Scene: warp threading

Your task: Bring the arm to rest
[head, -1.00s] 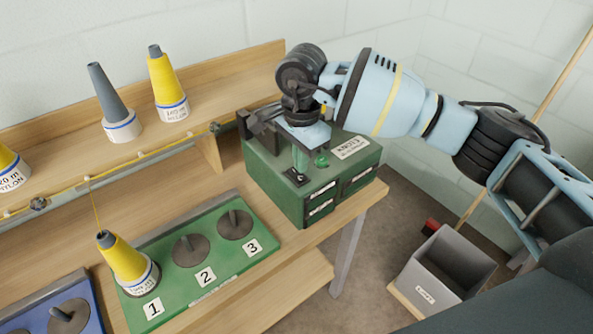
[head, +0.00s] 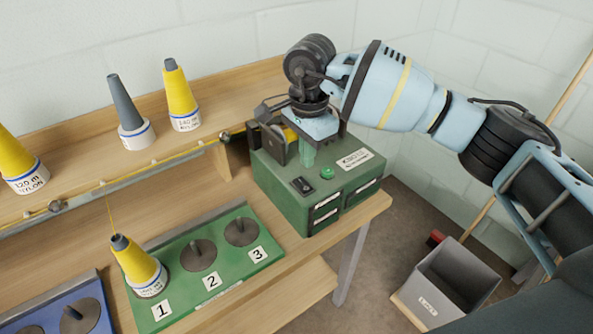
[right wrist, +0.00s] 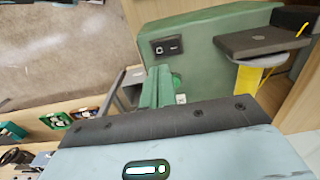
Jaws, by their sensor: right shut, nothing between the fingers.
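My right gripper (head: 307,155) hangs above the green knotter box (head: 345,195) at the right end of the bench. Its green fingers are shut with nothing between them. They also show in the right wrist view (right wrist: 157,85), in front of the box (right wrist: 205,45). Whether the fingertips touch the box is hard to tell. A black switch (head: 302,186) and a green button (head: 327,173) sit on the box top near the fingers. My left gripper is not in view.
A yellow cone (head: 138,262) stands on peg 1 of the green board (head: 225,282); pegs 2 and 3 are bare. More cones stand on the back shelf (head: 235,90). A grey bin (head: 450,280) stands on the floor at right.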

